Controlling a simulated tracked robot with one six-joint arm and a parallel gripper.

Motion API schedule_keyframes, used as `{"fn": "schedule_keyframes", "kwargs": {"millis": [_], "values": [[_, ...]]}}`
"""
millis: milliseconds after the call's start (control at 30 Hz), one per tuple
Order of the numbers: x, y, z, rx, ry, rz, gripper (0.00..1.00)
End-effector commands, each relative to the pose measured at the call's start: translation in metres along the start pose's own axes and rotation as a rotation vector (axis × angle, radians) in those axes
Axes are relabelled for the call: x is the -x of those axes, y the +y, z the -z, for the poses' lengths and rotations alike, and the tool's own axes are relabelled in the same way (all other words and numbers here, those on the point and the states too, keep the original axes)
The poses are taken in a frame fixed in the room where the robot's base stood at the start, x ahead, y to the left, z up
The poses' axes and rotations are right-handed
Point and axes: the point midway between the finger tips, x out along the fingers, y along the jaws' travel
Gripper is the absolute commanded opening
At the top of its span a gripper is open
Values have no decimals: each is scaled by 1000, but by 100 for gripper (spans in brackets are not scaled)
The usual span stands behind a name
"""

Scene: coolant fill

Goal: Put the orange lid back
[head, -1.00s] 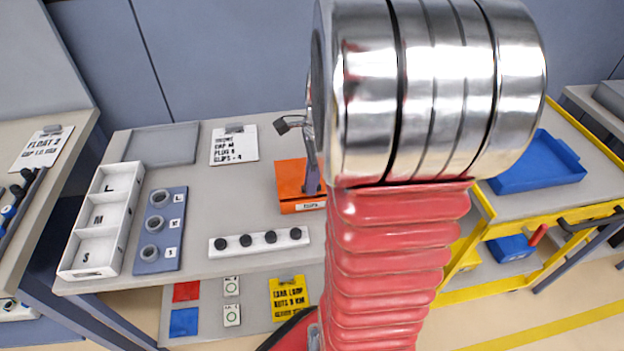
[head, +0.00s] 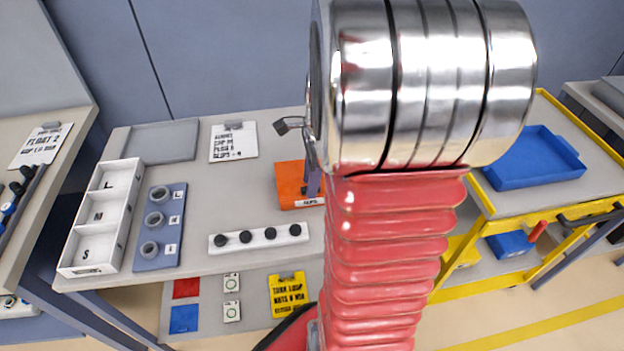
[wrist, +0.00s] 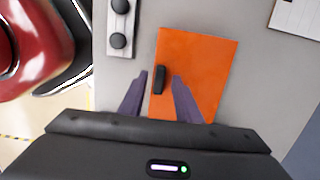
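The orange lid (wrist: 207,62) shows as a flat orange top with a small black handle (wrist: 160,79) in the wrist view. In the head view the orange top (head: 289,178) is over a low orange box front with a white label (head: 309,202). I cannot tell whether the lid is fully seated. My gripper (wrist: 160,76) is open over the lid, its purple fingers on either side of the handle, with gaps showing. In the head view, my arm hides the right part of the lid and most of my gripper.
A white strip with several black knobs (head: 258,239) lies in front of the orange box. A white three-section tray (head: 103,216) and a blue ring holder (head: 161,228) stand left. A clipboard (head: 233,142) lies behind. A yellow cart with a blue tray (head: 535,160) stands right.

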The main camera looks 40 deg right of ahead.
Motion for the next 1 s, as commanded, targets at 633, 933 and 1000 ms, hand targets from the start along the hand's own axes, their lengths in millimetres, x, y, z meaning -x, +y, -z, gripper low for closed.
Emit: {"fn": "schedule_keyframes", "kwargs": {"millis": [633,933,1000], "values": [[42,-1,-1,-1,0,4,31],[95,-1,-1,-1,1,5,31],[106,-1,-1,-1,1,4,31]]}}
